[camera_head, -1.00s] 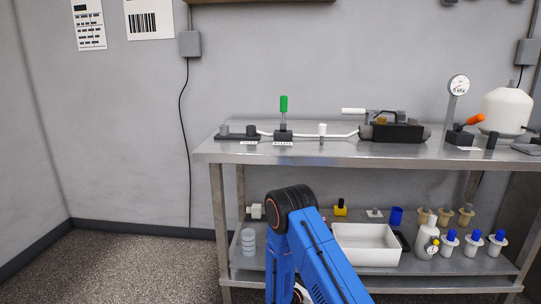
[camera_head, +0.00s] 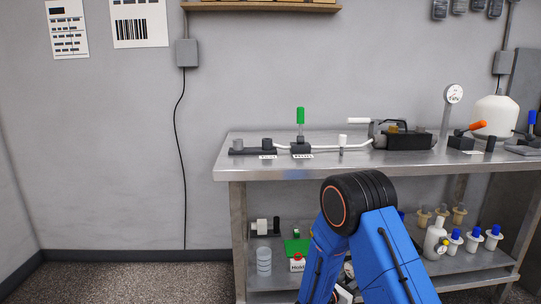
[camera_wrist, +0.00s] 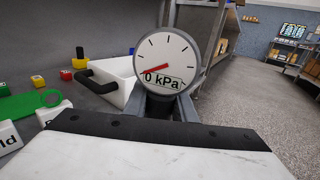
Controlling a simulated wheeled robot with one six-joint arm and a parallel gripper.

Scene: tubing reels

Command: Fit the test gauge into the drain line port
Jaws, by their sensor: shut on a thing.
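The test gauge, with a round white dial (camera_wrist: 167,58) reading 0 kPa and a red needle, shows upright in the wrist view. My gripper (camera_wrist: 165,106) is shut on it below the dial; its stem is largely hidden. In the head view my arm hides the gripper and the gauge. On the bench top (camera_head: 340,168) there is a dark block with two short posts (camera_head: 252,147), a green-handled valve (camera_head: 300,130) and a white tube (camera_head: 354,147). The small labels cannot be read, so I cannot tell which part is the drain line port.
A dark pump-like unit (camera_head: 408,139), a standing dial gauge (camera_head: 453,95) and a white tank (camera_head: 495,117) stand on the bench's right. The wrist view shows a white tray (camera_wrist: 112,80) and a green piece (camera_wrist: 20,105).

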